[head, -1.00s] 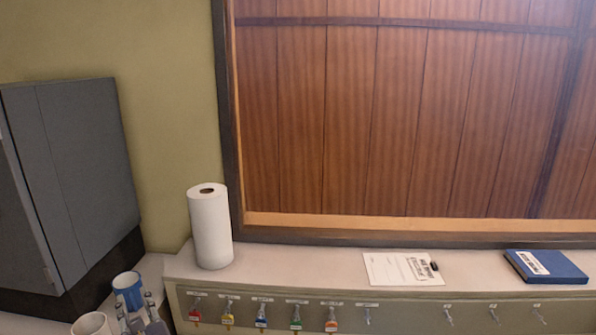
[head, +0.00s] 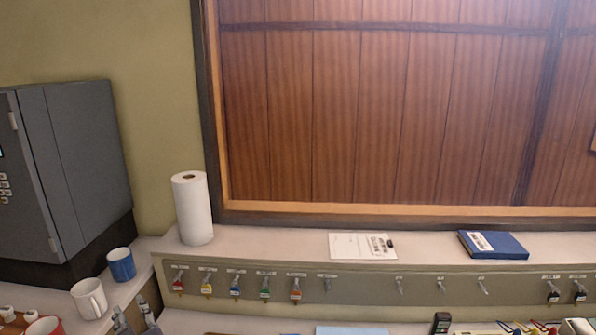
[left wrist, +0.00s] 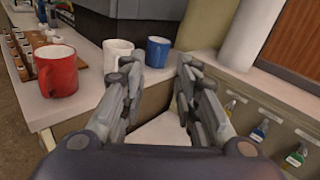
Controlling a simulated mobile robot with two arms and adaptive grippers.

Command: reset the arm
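My left gripper (left wrist: 157,85) fills the middle of the left wrist view, its two fingers apart with nothing between them. Its fingertips also show at the bottom left of the head view (head: 135,315), beside the white mug (head: 89,298). In the left wrist view the gripper is above the counter corner, near the white mug (left wrist: 118,52) and the blue mug (left wrist: 158,51). I cannot tell whether it touches anything. My right gripper is in neither view.
A red mug (left wrist: 57,70) stands on the left counter (left wrist: 40,105). A grey machine (head: 75,165) stands behind the mugs. The ledge holds a paper roll (head: 192,208), a clipboard (head: 362,246) and a blue binder (head: 493,245). Tagged keys (head: 236,287) hang below. The ledge between roll and clipboard is clear.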

